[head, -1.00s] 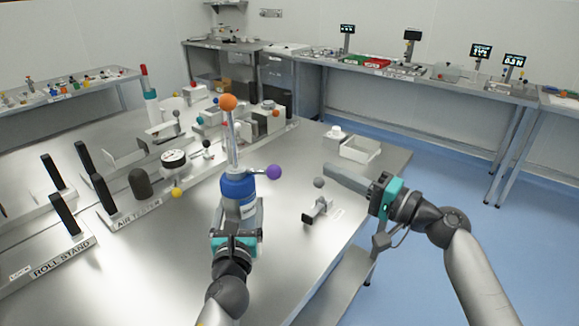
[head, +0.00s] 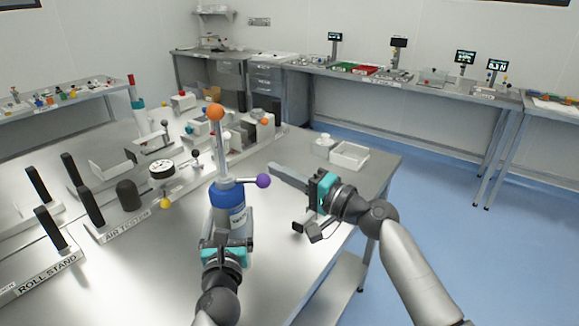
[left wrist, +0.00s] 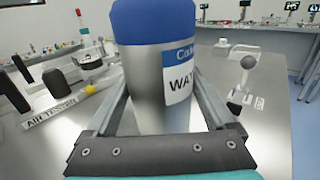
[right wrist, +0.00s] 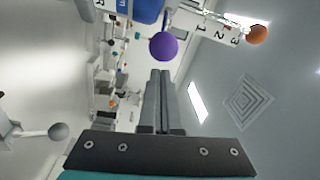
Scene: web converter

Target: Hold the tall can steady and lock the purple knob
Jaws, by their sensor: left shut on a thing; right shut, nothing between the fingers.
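The tall can (head: 229,208), blue on top and silver below, stands upright on the table. My left gripper (left wrist: 165,115) is shut around its silver body; the blue top and part of its label show in the left wrist view. The purple knob (head: 263,181) is on a short arm pointing right from the can's top. My right gripper (head: 273,169) is shut and empty, its fingertips close to the knob's right side. In the right wrist view the purple knob (right wrist: 163,46) is just beyond the shut fingertips; I cannot tell if they touch.
A rod with an orange ball (head: 215,112) rises above the can. A white tray (head: 349,155) is behind.

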